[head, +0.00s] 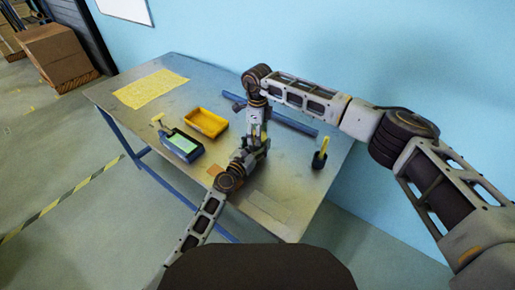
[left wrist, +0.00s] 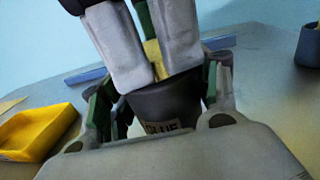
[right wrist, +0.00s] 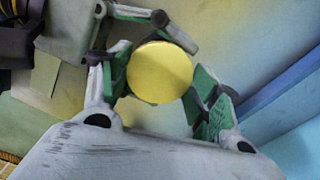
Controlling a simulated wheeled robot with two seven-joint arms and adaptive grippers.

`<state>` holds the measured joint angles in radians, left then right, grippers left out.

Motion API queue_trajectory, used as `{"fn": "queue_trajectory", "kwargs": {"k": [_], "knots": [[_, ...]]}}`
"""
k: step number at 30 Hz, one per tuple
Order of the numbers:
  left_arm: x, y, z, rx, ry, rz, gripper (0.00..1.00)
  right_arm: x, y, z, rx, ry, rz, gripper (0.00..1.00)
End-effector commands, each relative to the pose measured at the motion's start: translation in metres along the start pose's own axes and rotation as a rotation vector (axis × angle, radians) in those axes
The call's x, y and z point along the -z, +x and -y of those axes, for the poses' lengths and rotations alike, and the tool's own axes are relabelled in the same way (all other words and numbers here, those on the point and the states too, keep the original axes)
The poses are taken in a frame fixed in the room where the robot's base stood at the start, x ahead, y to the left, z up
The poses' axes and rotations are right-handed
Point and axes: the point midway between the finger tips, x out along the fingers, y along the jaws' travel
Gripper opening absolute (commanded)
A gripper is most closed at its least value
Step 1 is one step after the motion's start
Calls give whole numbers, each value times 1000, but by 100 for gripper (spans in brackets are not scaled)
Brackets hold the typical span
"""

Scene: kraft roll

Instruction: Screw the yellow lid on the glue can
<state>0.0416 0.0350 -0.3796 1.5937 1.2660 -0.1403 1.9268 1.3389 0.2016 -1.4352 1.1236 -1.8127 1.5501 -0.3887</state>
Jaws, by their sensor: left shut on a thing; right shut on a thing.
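The dark grey glue can (left wrist: 165,103), with part of its GLUE label showing, stands upright between the fingers of my left gripper (left wrist: 162,88), which is shut on it. The yellow lid (right wrist: 160,72) is a round disc between the green pads of my right gripper (right wrist: 158,78), which is shut on it. In the left wrist view the right fingers come down from above, and a strip of the lid (left wrist: 155,60) shows between them at the can's top. Whether the lid sits on the thread cannot be told. In the head view the grippers hide can and lid.
A yellow sheet (head: 150,88) lies far left. A blue bar (head: 285,119) lies behind; a dark cup (head: 319,160) stands right.

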Motion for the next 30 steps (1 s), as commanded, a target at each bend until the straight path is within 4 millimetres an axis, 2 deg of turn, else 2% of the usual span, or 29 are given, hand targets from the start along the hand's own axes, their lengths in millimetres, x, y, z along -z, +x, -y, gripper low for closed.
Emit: {"fn": "queue_trajectory", "kwargs": {"k": [25,26,30], "knots": [[0,0,-3,-4,0,0,0,2,1,0,-1,-1,-5,33],[0,0,-3,-4,0,0,0,2,1,0,-1,-1,-5,65],[0,0,-2,-3,0,0,0,2,1,0,-1,-1,-4,83]]}}
